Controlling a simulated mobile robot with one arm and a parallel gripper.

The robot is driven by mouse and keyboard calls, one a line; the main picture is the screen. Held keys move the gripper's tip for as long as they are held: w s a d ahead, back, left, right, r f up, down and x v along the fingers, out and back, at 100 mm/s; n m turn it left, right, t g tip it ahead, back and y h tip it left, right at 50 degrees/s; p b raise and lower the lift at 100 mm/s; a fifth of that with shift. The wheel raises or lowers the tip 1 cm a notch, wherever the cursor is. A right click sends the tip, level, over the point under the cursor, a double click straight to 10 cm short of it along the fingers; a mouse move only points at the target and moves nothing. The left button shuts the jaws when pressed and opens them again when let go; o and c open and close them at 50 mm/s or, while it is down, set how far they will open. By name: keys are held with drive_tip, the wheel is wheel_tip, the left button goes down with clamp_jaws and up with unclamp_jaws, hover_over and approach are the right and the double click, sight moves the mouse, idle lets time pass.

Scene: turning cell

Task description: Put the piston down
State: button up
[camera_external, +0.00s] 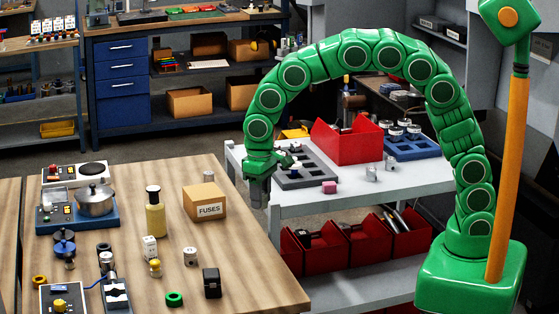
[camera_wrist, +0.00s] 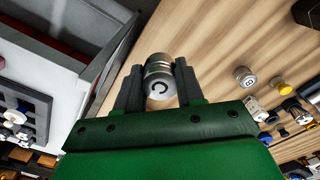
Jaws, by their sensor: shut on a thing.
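The piston (camera_wrist: 158,78) is a short silver metal cylinder with a dark curved mark on its end face. In the wrist view it sits between the two dark fingers of my gripper (camera_wrist: 158,88), which is shut on it. Wood grain shows behind it. In the external view my gripper (camera_external: 258,190) points down near the right edge of the wooden table (camera_external: 235,255), close to the gap beside the grey cart (camera_external: 350,198).
A FUSES box (camera_external: 205,202) stands left of my gripper, with a tan bottle (camera_external: 155,212) beyond it. Several small parts, including a marked cylinder (camera_external: 190,256) and a black block (camera_external: 212,283), stand nearer. The cart holds a dark slotted tray (camera_external: 302,180) and a red bin (camera_external: 347,140).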

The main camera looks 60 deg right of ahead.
drive_tip(key=shift+s+d+r, duration=0.3)
drive_tip(key=shift+s+r, duration=0.05)
drive_tip(key=shift+s, duration=0.35)
drive_tip(key=shift+s+d+r, duration=0.3)
drive_tip(key=shift+s, duration=0.35)
drive_tip(key=s+d+r, duration=0.1)
drive_tip(key=s+d, duration=0.2)
drive_tip(key=d, duration=0.6)
drive_tip(key=s+d, duration=0.3)
drive_tip(key=d, duration=0.7)
drive_tip(key=s+d+r, duration=0.1)
drive_tip(key=s+d, duration=0.3)
drive_tip(key=d, duration=0.5)
hover_over(304, 196)
drive_tip(key=f, duration=0.9)
drive_tip(key=shift+s+d, duration=0.1)
drive_tip(key=shift+s, duration=0.15)
drive_tip(key=shift+w+f, duration=0.25)
drive_tip(key=shift+f, duration=1.65)
